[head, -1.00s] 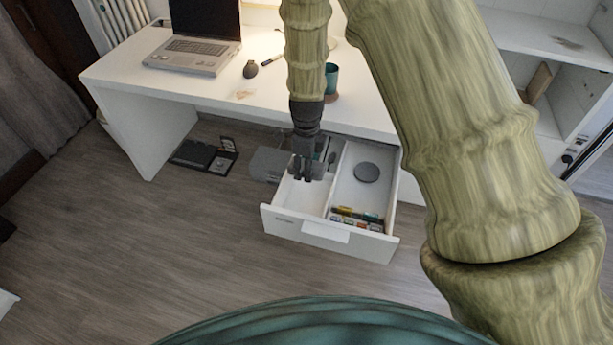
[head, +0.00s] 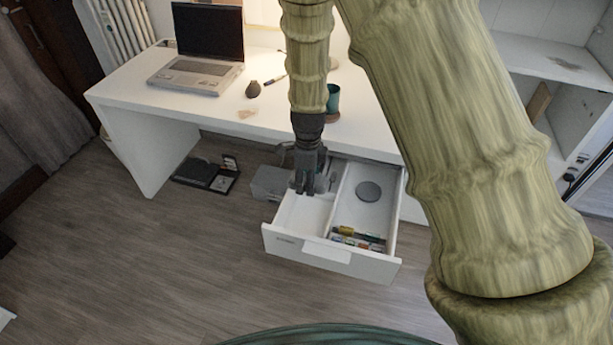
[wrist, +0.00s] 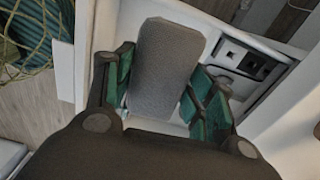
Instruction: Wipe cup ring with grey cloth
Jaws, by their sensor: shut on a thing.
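My gripper (head: 309,188) is over the left compartment of the open drawer (head: 295,246). In the wrist view my gripper (wrist: 165,95) has its green-padded fingers on both sides of the grey cloth (wrist: 165,60), a rounded grey slab, and is shut on it. In the head view the cloth is hard to tell from the dark fingers. A faint brownish mark, seemingly the cup ring (head: 247,114), is on the white desk top (head: 180,110), left of my arm. A teal cup (head: 333,98) stands on a brown coaster (head: 332,117), partly hidden by my arm.
A laptop (head: 200,70), a small dark vase-like object (head: 253,89) and a pen (head: 275,79) are on the desk. The drawer's right compartment holds a grey disc (head: 369,191) and several small coloured items (head: 358,237). The desk front edge lies behind my gripper.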

